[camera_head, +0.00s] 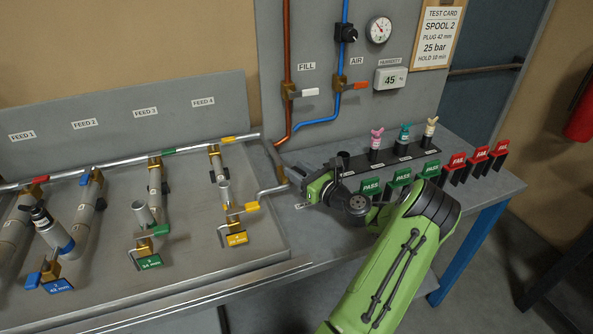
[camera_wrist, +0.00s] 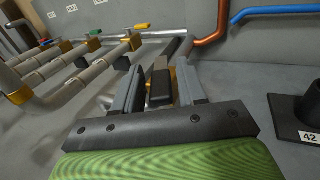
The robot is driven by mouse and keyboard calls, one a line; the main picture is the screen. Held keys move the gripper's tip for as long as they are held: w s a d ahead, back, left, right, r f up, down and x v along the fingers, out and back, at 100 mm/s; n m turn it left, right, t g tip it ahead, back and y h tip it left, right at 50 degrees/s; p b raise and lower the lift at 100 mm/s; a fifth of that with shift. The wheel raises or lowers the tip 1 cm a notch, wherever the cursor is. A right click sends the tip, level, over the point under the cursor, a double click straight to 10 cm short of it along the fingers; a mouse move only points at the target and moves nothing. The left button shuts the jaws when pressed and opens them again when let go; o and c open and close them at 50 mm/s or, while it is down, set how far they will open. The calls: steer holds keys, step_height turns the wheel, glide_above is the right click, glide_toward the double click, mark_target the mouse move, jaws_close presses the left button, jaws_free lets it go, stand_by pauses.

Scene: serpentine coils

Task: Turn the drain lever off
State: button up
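My gripper (camera_wrist: 160,92) points at a fitting at the right end of the metal pipework. In the wrist view its two grey fingers stand apart. A dark lever-like block (camera_wrist: 160,90), which looks like the drain lever, lies between them, with a bit of brass behind it. Narrow gaps seem to show beside it; whether a finger touches it I cannot tell. In the head view my gripper (camera_head: 309,184) is low over the bench, beside the bent pipe end (camera_head: 268,191). My gripper and wrist hide the drain lever there.
Feed pipes with green (camera_head: 161,229) and yellow (camera_head: 251,206) levers lie at left. The copper pipe (camera_head: 287,60) and blue pipe (camera_head: 341,75) run down the back panel. PASS tags (camera_head: 401,177), red FAIL tags (camera_head: 478,156) and a plug rack (camera_head: 376,158) stand close behind my arm.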

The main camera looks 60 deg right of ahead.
mark_target(299, 171)
steer(key=shift+o, duration=0.4)
step_height(299, 171, up, 10)
steer(key=p, duration=0.3)
